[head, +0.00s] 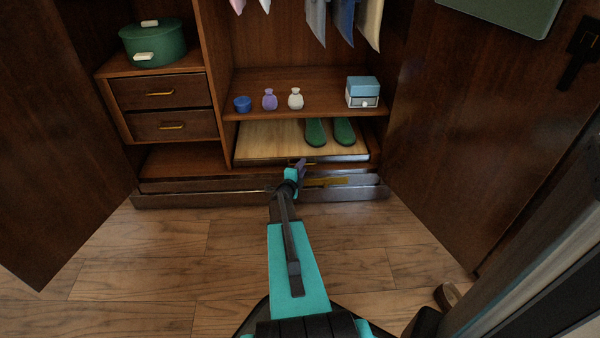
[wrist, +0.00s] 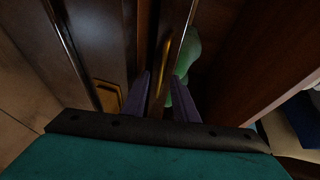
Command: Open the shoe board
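The shoe board (head: 265,140) is a pale wooden panel with a dark front edge, low in the armoire under the shelf. A pair of green shoes (head: 316,133) lies on its right part. My gripper (head: 299,166) is at the board's front edge, near its middle. In the wrist view my gripper (wrist: 159,98) has its two purple fingers apart, with a gold bar handle (wrist: 165,65) lined up with the gap between them. I cannot tell whether the fingers touch the handle. A green shoe (wrist: 190,55) shows just beyond the edge.
Both armoire doors (head: 450,130) stand open. Above the board, a shelf (head: 330,108) holds small bottles, a blue jar and a box (head: 362,92). Two drawers (head: 160,93) and a green pot (head: 153,45) are at left.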

